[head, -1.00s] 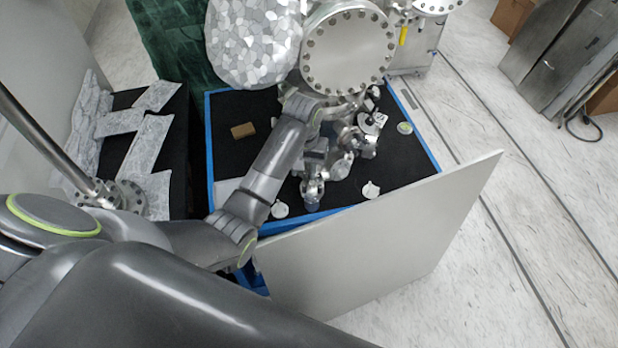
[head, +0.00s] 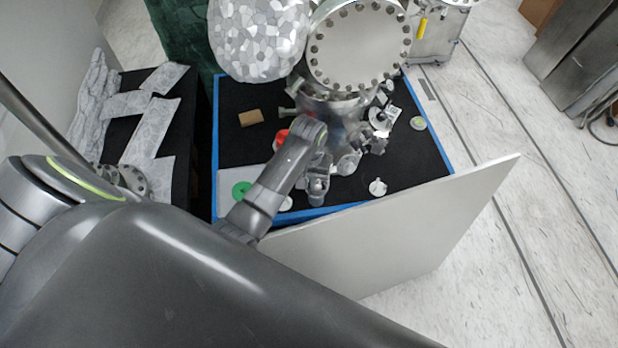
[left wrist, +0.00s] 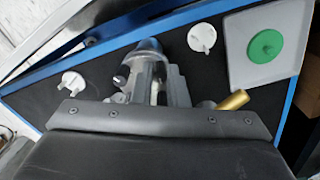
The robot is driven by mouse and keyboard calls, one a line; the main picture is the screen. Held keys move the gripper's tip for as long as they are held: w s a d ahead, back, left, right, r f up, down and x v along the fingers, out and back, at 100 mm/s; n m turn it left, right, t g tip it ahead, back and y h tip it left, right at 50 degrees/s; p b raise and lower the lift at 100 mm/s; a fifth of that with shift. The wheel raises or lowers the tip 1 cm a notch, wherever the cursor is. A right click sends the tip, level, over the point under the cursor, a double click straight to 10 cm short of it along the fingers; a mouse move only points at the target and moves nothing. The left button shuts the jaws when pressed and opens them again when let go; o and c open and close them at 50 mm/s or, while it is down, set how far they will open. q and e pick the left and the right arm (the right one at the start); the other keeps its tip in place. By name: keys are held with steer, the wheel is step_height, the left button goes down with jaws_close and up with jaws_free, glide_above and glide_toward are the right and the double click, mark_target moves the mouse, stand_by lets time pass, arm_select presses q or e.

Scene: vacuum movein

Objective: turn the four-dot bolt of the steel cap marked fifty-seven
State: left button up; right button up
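Several small steel fittings and caps (head: 380,120) crowd the right of the black mat, below a large bolted steel flange (head: 360,45). A white tag with a dark mark (head: 393,112) stands among them; I cannot read fifty-seven or make out a four-dot bolt. My left gripper (head: 319,166) is low over the front of the mat; in the left wrist view its fingers (left wrist: 152,85) point at a fitting with a rounded bluish end (left wrist: 148,47). That fitting shows in the head view (head: 317,194). Contact and finger gap are unclear. My right gripper is out of view.
The black mat (head: 240,150) has a blue edge and a pale panel (head: 400,235) along its front. White caps (head: 378,187) (left wrist: 202,37), a green disc (head: 241,189), a tan block (head: 250,117) and a red piece (head: 282,136) lie there. The left wrist view shows a brass rod (left wrist: 233,100).

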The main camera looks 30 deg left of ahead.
arm_select(q)
jaws_close()
steer(key=shift+m, duration=0.4)
steer(key=m, duration=0.5)
steer(key=shift+m, duration=1.7)
steer(key=shift+w, duration=0.1)
steer(key=o, duration=0.5)
jaws_free()
steer(key=shift+d, duration=0.1)
